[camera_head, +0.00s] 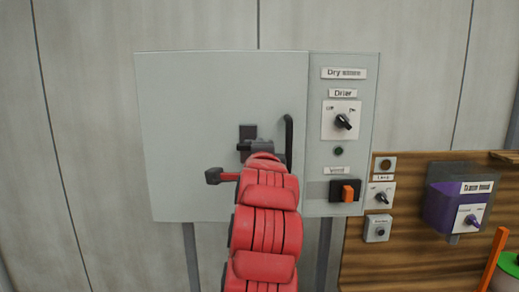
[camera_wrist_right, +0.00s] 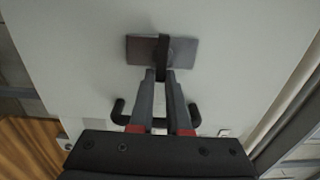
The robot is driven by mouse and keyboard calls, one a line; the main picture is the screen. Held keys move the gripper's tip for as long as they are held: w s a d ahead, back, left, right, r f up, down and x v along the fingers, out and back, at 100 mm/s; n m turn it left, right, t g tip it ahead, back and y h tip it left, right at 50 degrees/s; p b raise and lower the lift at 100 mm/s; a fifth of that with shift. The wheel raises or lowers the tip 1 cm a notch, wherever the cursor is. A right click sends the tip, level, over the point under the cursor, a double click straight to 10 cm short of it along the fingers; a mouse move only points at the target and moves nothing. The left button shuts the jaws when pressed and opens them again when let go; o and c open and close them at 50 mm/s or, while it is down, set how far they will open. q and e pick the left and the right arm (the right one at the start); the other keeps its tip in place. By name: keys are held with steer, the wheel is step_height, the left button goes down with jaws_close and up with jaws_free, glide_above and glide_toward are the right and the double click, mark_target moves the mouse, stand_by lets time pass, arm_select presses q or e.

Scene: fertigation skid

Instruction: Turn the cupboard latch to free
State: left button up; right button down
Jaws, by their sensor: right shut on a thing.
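The cupboard (camera_head: 190,110) is a pale grey box on the wall, and its door looks shut. The latch has a dark square plate (camera_head: 247,131) on the door, and its lever is mostly hidden behind my right gripper (camera_head: 257,147). In the right wrist view the latch plate (camera_wrist_right: 183,51) shows with a black lever (camera_wrist_right: 163,53) across it. My right gripper's fingers (camera_wrist_right: 164,77) are close together on the lever's end. A black bar handle (camera_head: 289,140) stands just right of the gripper. My left gripper is in neither view.
Right of the door is a panel with a drier knob (camera_head: 343,121) and an orange switch (camera_head: 348,193). A wooden board (camera_head: 405,255) with small controls and a purple box (camera_head: 441,207) is further right. In the wrist view the bar handle (camera_wrist_right: 119,113) passes close behind the fingers.

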stand_by(0.3)
steer(key=c, duration=0.9)
jaws_free()
steer(key=shift+s+b, duration=2.65)
steer(key=shift+s, duration=6.05)
steer(key=shift+f, duration=0.1)
